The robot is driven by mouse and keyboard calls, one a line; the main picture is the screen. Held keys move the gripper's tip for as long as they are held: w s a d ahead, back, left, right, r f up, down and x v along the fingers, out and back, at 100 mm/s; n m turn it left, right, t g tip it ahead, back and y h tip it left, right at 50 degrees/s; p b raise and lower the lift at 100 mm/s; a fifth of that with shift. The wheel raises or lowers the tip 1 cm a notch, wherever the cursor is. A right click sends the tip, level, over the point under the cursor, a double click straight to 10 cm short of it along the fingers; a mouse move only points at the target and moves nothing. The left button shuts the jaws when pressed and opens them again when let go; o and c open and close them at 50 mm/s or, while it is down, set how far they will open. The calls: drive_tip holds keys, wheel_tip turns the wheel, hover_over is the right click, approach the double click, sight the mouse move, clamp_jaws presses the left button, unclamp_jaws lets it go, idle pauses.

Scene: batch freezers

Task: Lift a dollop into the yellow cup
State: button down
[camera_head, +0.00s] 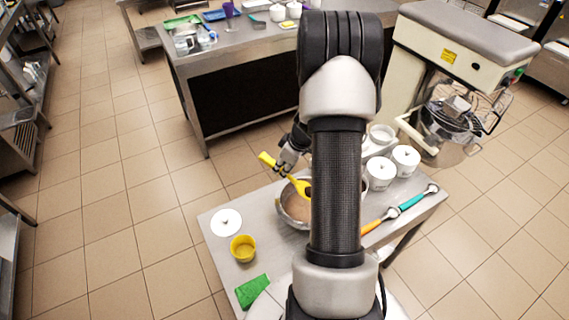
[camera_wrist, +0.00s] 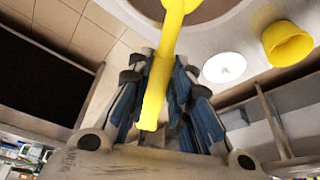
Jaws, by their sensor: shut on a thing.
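My gripper (camera_head: 285,166) is shut on the handle of a yellow spoon (camera_head: 296,183), over the steel bowl. In the wrist view the yellow spoon (camera_wrist: 158,85) runs between the closed fingers (camera_wrist: 158,100). The steel bowl (camera_head: 288,214) holds a brownish mass, and my arm hides its right part. The spoon's head is at the bowl, but I cannot tell whether it carries any of the mass. The yellow cup (camera_head: 243,248) stands upright on the table to the lower left of the bowl. It also shows in the wrist view (camera_wrist: 287,43).
A white disc-shaped lid (camera_head: 226,222) lies behind the cup. A green cloth (camera_head: 252,291) lies at the table's front left. White lidded pots (camera_head: 381,173), an orange-handled scoop (camera_head: 380,220) and a teal-handled scoop (camera_head: 418,197) are on the right. A large mixer (camera_head: 450,80) stands beyond.

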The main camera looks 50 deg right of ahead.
drive_tip(key=shift+w+a+r+g+p, duration=0.1)
drive_tip(key=shift+w+g+p, duration=0.45)
drive_tip(key=shift+p, duration=2.8)
drive_tip(key=shift+w+a+r+g+p, duration=0.1)
drive_tip(key=shift+w+g+p, duration=0.4)
drive_tip(key=shift+p, duration=2.8)
drive_tip(key=shift+w+f+p, duration=0.1)
drive_tip(key=shift+f+p, duration=0.05)
drive_tip(key=shift+p, duration=1.05)
